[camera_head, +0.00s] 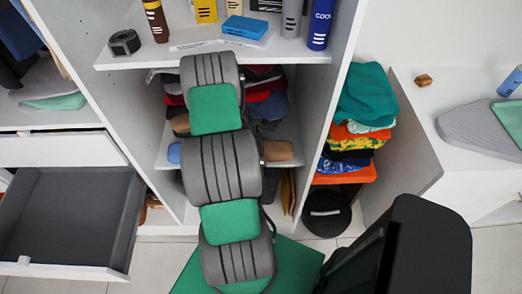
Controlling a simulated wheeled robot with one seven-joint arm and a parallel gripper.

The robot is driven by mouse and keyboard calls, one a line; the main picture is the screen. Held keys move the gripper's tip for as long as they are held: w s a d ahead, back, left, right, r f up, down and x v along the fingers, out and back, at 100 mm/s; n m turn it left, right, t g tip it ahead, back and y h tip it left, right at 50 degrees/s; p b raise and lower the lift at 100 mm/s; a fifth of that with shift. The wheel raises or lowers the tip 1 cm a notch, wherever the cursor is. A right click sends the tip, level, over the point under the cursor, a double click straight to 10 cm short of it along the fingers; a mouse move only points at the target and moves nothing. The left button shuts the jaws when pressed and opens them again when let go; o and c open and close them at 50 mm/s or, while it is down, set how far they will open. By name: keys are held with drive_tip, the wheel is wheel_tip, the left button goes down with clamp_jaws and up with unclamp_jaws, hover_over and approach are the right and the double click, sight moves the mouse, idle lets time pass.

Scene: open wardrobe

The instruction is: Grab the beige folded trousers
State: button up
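I cannot pick out the beige folded trousers for certain. A tan patch (181,124) shows at the left side of the clothes stack in the wardrobe's middle compartment, behind my arm. A rounded tan item (277,150) lies at the front right of the shelf under that stack. My grey and green arm rises through the middle of the view and covers most of the stack. My gripper cannot be made out; its end of the arm is hidden behind the links.
An upper shelf (290,52) holds bottles, a blue box (245,27) and a rolled belt (124,42). An open, empty drawer (70,220) juts out at left. Another clothes stack (362,100) stands right of the divider. A round black object (326,213) sits on the floor.

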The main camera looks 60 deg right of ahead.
drive_tip(key=shift+c, duration=0.3)
drive_tip(key=c, duration=1.5)
drive_tip(key=shift+c, duration=0.5)
drive_tip(key=shift+r, duration=0.15)
